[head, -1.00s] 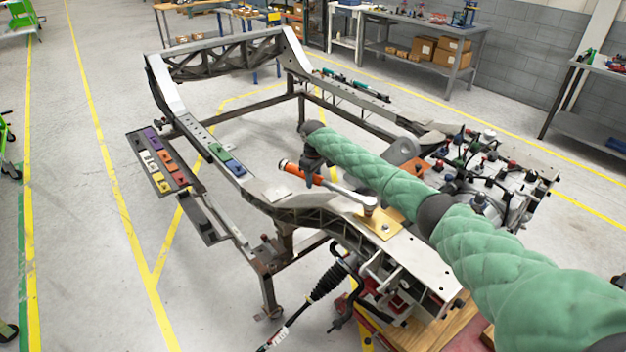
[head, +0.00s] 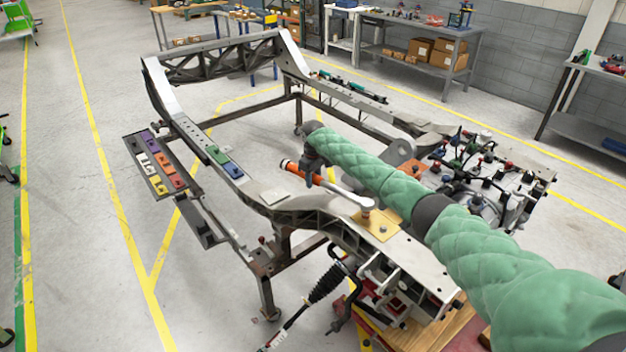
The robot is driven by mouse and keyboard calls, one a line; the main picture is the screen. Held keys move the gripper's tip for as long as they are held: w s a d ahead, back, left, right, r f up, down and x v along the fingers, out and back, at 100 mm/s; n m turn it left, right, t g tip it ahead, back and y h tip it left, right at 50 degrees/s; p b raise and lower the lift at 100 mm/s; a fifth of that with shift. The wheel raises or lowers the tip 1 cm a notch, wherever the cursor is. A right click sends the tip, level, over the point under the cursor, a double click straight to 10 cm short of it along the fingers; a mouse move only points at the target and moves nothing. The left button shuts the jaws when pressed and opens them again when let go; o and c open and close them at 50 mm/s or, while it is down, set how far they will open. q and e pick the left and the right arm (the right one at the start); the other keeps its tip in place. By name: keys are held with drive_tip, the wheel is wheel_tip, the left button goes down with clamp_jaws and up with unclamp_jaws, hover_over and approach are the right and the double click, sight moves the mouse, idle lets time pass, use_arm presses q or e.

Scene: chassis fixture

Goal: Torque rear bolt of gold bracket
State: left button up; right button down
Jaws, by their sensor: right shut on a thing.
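The gold bracket (head: 381,228) lies flat on the near end of the chassis rail. A torque wrench (head: 343,193) with an orange and black handle reaches across to it, and its head sits over the bracket's rear part. The bolt under the head is hidden. My right gripper (head: 314,176) is shut on the torque wrench at its handle, beside the rail. My green-sleeved right arm comes in from the lower right. My left gripper is not in view.
The chassis frame (head: 190,128) fills the middle. A tray of coloured blocks (head: 157,165) hangs on its left side. Green and blue blocks (head: 225,160) sit on the rail. A crowded silver fixture (head: 490,185) stands at the right. Floor at the left is clear.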

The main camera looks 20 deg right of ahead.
drive_tip(key=shift+r+p, duration=0.9)
drive_tip(key=shift+r, duration=0.3)
idle(0.6)
